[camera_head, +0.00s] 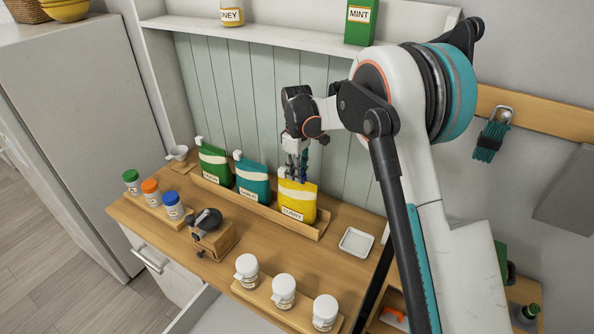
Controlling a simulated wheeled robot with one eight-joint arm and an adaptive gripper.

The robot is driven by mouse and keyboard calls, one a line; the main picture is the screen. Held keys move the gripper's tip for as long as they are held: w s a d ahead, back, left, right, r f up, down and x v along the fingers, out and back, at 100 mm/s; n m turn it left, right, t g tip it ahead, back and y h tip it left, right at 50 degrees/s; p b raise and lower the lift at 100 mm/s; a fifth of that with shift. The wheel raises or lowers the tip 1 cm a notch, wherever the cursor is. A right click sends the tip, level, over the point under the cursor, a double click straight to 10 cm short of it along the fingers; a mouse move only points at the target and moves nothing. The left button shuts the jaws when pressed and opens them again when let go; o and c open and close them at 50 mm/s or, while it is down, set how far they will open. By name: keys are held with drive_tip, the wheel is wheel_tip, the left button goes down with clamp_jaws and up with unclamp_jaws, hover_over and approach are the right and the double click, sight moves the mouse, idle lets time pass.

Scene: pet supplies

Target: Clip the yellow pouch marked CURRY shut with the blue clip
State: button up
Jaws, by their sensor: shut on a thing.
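The yellow pouch marked CURRY (296,202) stands upright at the right end of a row of pouches in a wooden rack. My gripper (296,174) points down at the top edge of this pouch. It is shut on the blue clip (302,170), which shows only as a small dark blue shape between and beside the fingers. The clip is at the pouch's top edge; I cannot tell whether it is around the edge or just in front of it. The fingers hide part of the pouch's top.
A green pouch (214,166) and a teal pouch (252,182), with white pieces at their tops, stand left of the yellow one in the rack (314,235). A white dish (356,242) lies to the right. White jars (284,291), a grinder (208,226) and colour-capped jars (151,191) stand in front.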

drive_tip(key=shift+f+b, duration=0.55)
drive_tip(key=shift+f, duration=0.25)
drive_tip(key=o, duration=0.8)
